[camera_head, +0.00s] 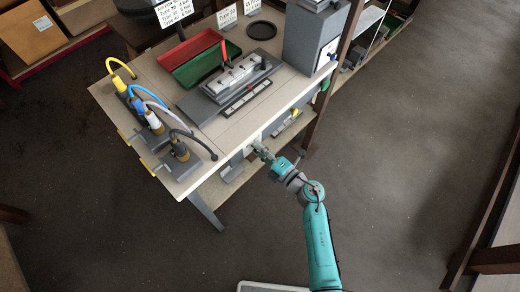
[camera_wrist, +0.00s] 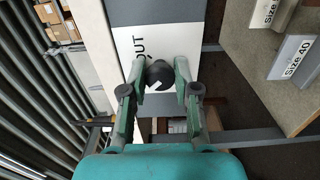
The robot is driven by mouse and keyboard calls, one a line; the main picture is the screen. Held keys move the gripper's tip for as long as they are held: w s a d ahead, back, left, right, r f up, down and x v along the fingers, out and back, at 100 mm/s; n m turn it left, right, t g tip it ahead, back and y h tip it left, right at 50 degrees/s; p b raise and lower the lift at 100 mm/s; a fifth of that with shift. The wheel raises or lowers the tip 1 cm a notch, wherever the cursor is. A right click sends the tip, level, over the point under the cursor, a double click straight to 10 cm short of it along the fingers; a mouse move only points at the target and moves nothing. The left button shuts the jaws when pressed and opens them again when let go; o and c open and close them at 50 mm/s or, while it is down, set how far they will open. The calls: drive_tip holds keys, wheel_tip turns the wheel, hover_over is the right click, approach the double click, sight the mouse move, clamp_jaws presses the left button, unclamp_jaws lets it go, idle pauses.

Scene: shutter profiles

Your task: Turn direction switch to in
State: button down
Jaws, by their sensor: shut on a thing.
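The direction switch (camera_wrist: 159,74) is a dark round knob on a white label plate (camera_wrist: 130,38) in the wrist view. A small light mark shows on the knob. The word OUT reads sideways on the plate beside it; more lettering further down is mostly hidden by my gripper. My gripper (camera_wrist: 161,69) has one finger on each side of the knob and is shut on it. In the head view my gripper (camera_head: 261,150) reaches the front edge of the workbench (camera_head: 190,190); the knob is hidden there.
On the bench stand a red and a green tray (camera_head: 200,60), a grey clamp fixture (camera_head: 235,78), several hoses with fittings (camera_head: 150,115) and a grey box (camera_head: 312,40). A wooden post (camera_head: 335,75) rises right of my gripper. Floor (camera_head: 420,150) to the right is clear.

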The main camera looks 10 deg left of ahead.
idle(0.4)
drive_tip(key=c, duration=0.9)
unclamp_jaws()
drive_tip(key=shift+o, duration=0.2)
drive_tip(key=v, duration=1.2)
drive_tip(key=shift+s, duration=0.1)
